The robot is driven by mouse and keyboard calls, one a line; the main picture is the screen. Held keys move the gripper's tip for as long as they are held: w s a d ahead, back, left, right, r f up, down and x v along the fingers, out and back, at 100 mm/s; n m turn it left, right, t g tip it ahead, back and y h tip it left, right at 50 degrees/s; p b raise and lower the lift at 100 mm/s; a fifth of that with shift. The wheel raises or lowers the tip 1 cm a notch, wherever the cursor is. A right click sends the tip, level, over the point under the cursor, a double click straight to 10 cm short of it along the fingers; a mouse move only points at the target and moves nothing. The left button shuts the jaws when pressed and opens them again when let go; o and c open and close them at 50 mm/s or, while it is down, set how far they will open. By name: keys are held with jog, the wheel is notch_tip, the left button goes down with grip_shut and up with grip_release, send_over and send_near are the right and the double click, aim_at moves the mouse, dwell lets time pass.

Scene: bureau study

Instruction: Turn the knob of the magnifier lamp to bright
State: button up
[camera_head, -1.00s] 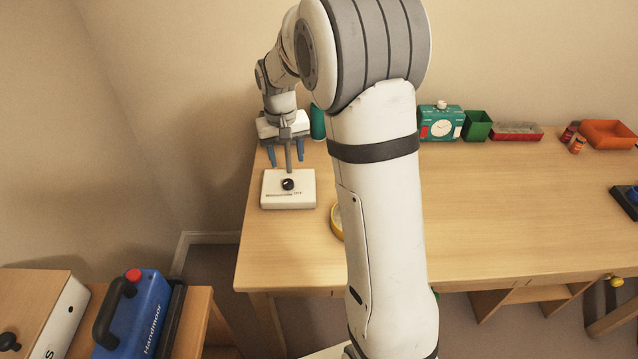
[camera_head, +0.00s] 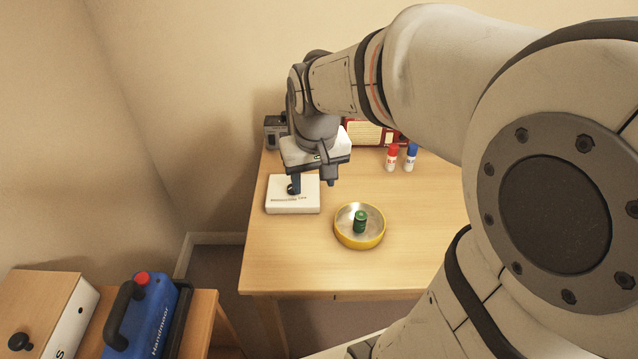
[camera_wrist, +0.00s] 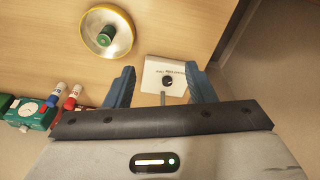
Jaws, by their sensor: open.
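The white base of the magnifier lamp (camera_head: 293,207) sits at the left end of the desk. Its round black knob (camera_wrist: 167,80) is on top, beside small dark markings too small to read. My gripper (camera_head: 296,187) is over the base, pointing down, with one blue finger hiding part of the knob in the head view. In the wrist view my gripper (camera_wrist: 160,70) is open, and the knob appears between the two blue fingers, nearer the right one. I cannot tell whether a finger touches it. The knob's setting is unclear. No lens or lamp head can be made out.
A yellow-rimmed round dish (camera_head: 344,236) holding a green can (camera_head: 360,222) stands right of the base. Red-capped and blue-capped bottles (camera_head: 401,158), a red radio-like box (camera_head: 372,133) and a grey box (camera_head: 275,132) stand farther back. The front desk edge is clear.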

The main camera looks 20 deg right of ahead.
jog(key=shift+t, duration=0.3)
jog(key=s, duration=0.5)
jog(key=shift+s+r, duration=0.15)
jog(key=shift+r, duration=0.2)
jog(key=s+p, duration=0.1)
jog(key=s, duration=0.3)
jog(key=shift+s, duration=0.1)
dwell(0.4)
